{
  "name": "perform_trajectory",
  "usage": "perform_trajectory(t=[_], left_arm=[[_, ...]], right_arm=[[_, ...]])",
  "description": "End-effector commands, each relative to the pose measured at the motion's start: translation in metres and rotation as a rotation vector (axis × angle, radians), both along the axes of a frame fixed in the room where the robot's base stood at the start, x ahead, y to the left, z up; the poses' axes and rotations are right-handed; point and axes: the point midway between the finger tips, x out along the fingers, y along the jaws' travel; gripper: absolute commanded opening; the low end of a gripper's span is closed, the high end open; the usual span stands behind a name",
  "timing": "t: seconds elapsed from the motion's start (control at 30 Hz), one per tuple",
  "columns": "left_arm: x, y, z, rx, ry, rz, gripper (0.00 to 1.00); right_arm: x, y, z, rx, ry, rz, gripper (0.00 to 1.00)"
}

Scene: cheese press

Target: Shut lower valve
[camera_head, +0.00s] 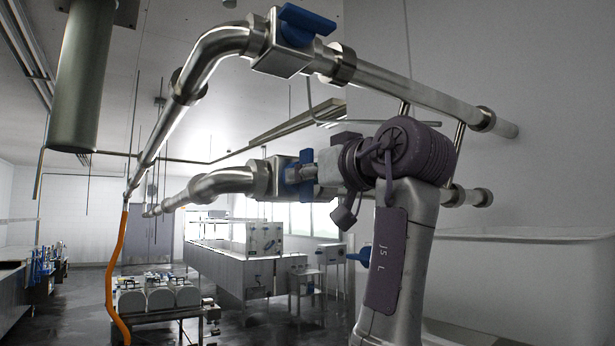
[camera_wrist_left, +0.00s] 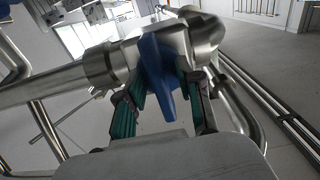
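The lower valve (camera_head: 281,178) is a steel block on the lower pipe with a blue handle (camera_head: 306,173). My left gripper (camera_head: 318,174) is at this handle, partly hidden behind its own wrist. In the left wrist view, the blue handle (camera_wrist_left: 157,75) stands between the two teal-padded fingers of my left gripper (camera_wrist_left: 160,82). My right gripper is out of view.
The upper pipe (camera_head: 400,86) runs above my left arm, and the lower pipe's bend (camera_head: 222,182) is left of the valve. A white tub (camera_head: 530,285) is at the right. An orange hose (camera_head: 116,262) hangs at the left. Steel benches (camera_head: 232,268) stand farther back.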

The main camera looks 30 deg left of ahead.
Motion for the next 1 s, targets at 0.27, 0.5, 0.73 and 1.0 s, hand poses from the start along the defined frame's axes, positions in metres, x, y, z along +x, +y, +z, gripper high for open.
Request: perform_trajectory(t=[0.27,0.5,0.73,1.0], left_arm=[[0.0,-0.001,0.0,0.001,0.001,0.0,0.39],[-0.011,-0.028,0.001,0.002,-0.002,-0.004,0.39],[-0.03,-0.075,0.001,0.003,-0.001,-0.004,0.39],[-0.044,-0.108,0.0,0.002,0.0,-0.001,0.39]], right_arm=[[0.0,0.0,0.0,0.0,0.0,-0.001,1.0],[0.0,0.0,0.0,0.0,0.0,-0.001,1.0],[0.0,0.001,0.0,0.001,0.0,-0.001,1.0],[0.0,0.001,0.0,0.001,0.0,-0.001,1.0]])
